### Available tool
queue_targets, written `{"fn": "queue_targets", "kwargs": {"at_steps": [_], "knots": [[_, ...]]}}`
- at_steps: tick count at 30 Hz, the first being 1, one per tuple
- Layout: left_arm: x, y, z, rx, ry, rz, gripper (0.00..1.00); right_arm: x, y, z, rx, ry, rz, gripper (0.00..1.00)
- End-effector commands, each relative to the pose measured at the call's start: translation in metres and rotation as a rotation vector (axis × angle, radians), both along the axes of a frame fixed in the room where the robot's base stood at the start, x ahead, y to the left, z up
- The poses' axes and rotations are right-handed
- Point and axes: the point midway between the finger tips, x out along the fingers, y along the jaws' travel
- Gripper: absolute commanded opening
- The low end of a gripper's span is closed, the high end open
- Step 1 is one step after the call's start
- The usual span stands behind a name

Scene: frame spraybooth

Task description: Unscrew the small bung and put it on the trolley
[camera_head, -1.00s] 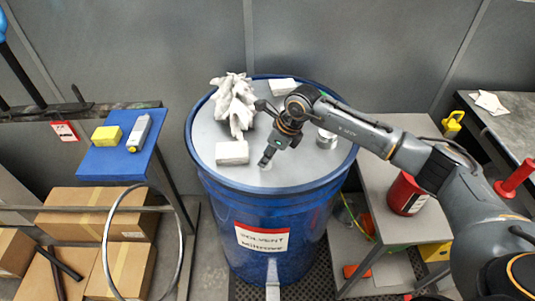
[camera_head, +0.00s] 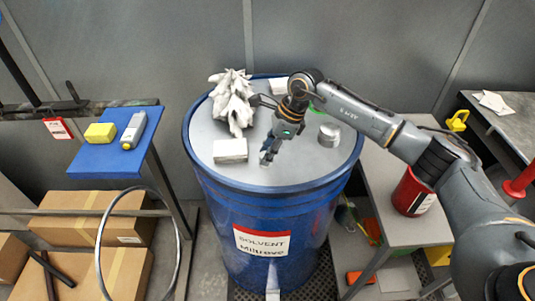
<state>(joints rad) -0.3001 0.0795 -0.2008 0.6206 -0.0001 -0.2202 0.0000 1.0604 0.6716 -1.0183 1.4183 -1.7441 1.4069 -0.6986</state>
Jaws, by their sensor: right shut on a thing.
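A blue drum labelled SOLVENT (camera_head: 225,215) stands in the middle with a grey lid (camera_head: 205,140). My right gripper (camera_head: 267,158) reaches down from the right to the front middle of the lid. It is shut on the small bung, which is mostly hidden by the fingers. I cannot tell whether the bung is still in its hole or clear of the lid. A grey two-level stand, seemingly the trolley (camera_head: 415,232), is right of the drum. My left gripper is not in view.
The lid also holds a crumpled white rag (camera_head: 232,100), a pale block (camera_head: 230,151), another pale block behind, and a metal cylinder (camera_head: 329,135). A red can (camera_head: 410,193) stands on the trolley. A blue-topped stand (camera_head: 112,158) is at the left.

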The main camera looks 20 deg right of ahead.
Motion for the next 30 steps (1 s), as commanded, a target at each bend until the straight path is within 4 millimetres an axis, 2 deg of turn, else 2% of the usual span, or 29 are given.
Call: {"fn": "queue_targets", "kwargs": {"at_steps": [7, 18, 30], "knots": [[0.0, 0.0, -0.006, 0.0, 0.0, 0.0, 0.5, 0.001, 0.0, -0.002, -0.002, -0.002, 0.026, 0.05], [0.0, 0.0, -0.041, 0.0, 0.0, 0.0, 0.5, 0.003, 0.0, -0.002, -0.001, -0.002, 0.344, 0.05], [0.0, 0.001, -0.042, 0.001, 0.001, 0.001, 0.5, 0.003, 0.0, 0.001, -0.001, -0.002, 0.4, 0.05]]}}
